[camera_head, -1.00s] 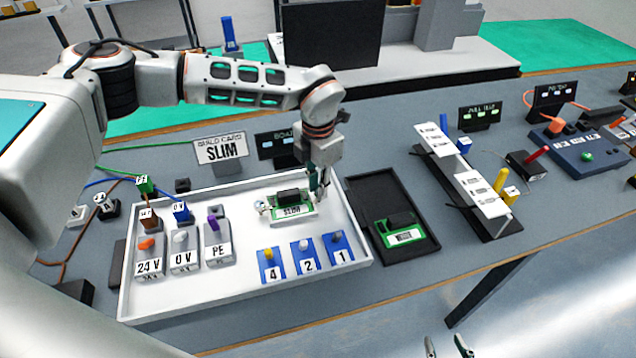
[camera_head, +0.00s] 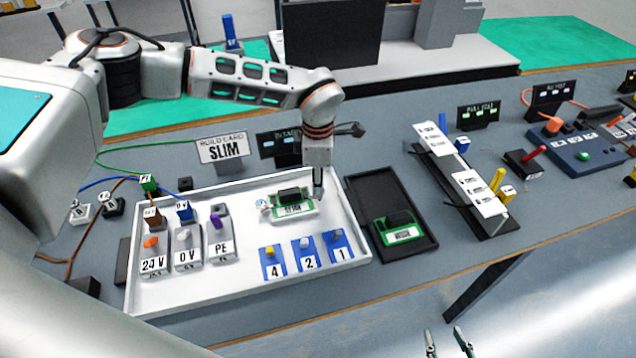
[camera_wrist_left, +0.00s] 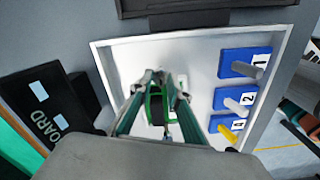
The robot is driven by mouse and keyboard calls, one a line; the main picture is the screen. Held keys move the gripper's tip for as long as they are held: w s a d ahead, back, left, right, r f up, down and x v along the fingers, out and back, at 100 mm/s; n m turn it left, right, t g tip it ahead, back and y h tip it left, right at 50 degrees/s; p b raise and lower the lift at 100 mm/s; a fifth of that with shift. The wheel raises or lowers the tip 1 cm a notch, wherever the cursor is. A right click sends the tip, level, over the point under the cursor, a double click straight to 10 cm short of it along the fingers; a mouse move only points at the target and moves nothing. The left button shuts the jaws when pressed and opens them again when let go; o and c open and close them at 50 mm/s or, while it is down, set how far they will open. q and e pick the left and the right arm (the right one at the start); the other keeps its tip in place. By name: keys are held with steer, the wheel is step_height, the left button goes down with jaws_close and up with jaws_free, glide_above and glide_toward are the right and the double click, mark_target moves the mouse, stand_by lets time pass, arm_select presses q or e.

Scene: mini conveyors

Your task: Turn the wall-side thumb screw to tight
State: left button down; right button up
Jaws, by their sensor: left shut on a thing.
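A green SLIM board (camera_head: 292,206) with a black block on top lies in the white tray. My left gripper (camera_head: 318,195) points down at the board's right end. In the left wrist view, the fingers (camera_wrist_left: 158,85) are close together over the green board. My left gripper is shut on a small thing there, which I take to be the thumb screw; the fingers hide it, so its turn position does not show. A small round pale piece (camera_head: 262,205) is at the board's left end. My right gripper (camera_head: 447,342) is open and empty at the bottom edge.
The white tray (camera_head: 250,303) also holds terminal blocks marked 24 V, 0 V and PE (camera_head: 220,246) and blue blocks marked 4, 2 and 1 (camera_head: 338,252). A black tray (camera_head: 362,188) with another green board (camera_head: 397,233) is to the right. A SLIM card (camera_head: 222,150) stands behind.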

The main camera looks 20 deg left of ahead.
stand_by(0.5)
arm_select(q)
steer(key=c, duration=1.9)
jaws_free()
step_height(320, 180, up, 12)
